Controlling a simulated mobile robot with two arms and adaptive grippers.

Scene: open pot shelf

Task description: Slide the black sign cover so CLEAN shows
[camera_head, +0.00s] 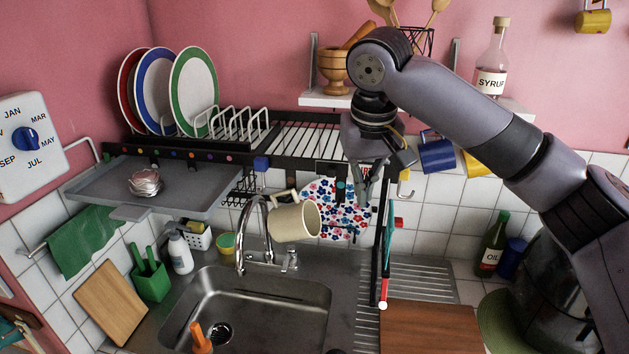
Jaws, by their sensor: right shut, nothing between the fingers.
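My right gripper (366,200) reaches down from the right, just right of the sign. Its fingers are shut and empty; whether they touch the cover cannot be told. My left gripper is not in view.
Plates (194,85) stand in the rack above the sink (270,300). A cream mug (295,222) hangs beneath, near a floral plate (335,205). A blue mug (437,156) hangs right of my gripper. A shelf (325,98) holds a mortar and a syrup bottle (491,70).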

